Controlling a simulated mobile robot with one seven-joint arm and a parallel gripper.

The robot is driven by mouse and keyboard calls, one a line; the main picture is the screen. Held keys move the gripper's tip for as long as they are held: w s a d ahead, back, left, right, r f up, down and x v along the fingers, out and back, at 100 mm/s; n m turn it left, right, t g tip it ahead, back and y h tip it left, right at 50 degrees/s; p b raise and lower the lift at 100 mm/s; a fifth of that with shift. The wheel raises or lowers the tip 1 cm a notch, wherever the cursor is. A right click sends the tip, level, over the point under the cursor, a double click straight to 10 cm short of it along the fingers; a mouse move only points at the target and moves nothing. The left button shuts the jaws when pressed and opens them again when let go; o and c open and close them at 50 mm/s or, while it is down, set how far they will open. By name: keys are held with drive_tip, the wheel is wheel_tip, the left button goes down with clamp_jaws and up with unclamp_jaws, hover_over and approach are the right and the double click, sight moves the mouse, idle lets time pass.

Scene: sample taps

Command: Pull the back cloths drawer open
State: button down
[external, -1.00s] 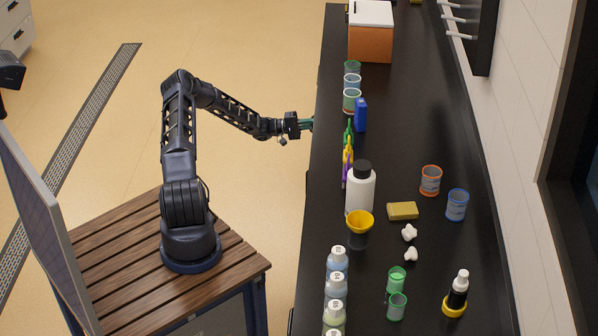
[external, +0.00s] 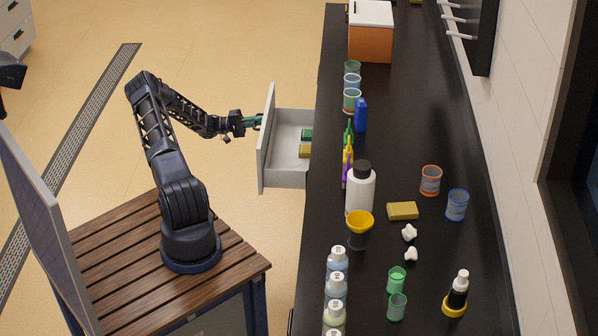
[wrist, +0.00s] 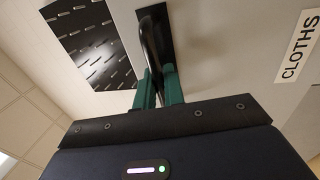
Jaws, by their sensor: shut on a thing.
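The cloths drawer (external: 266,150) stands well out from the dark counter in the external view, with its light grey front and side walls showing. Inside lie a green cloth or sponge (external: 307,134) and a yellow one (external: 304,151). In the wrist view the drawer front (wrist: 225,45) carries a label (wrist: 300,48) reading "CLOTHS". My gripper (external: 256,121) is at the outer face of the drawer front. In the wrist view its green fingers (wrist: 158,85) are shut on the dark bar handle (wrist: 150,45). The handle is hidden in the external view.
The counter (external: 400,130) holds cups, bottles, a yellow sponge (external: 402,211) and a white bottle (external: 360,190) to the right of the drawer. My arm stands on a slatted wooden top (external: 110,255). The floor left of the drawer is clear.

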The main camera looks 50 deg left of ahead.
drive_tip(key=r+v, duration=0.2)
drive_tip(key=v, duration=1.2)
drive_tip(key=shift+s+r, duration=0.15)
drive_tip(key=shift+s, duration=0.05)
drive_tip(key=shift+a, duration=0.1)
drive_tip(key=c, duration=1.9)
unclamp_jaws()
drive_tip(key=shift+a, duration=0.15)
drive_tip(key=v, duration=1)
drive_tip(key=shift+s+a, duration=0.15)
drive_tip(key=shift+s, duration=0.05)
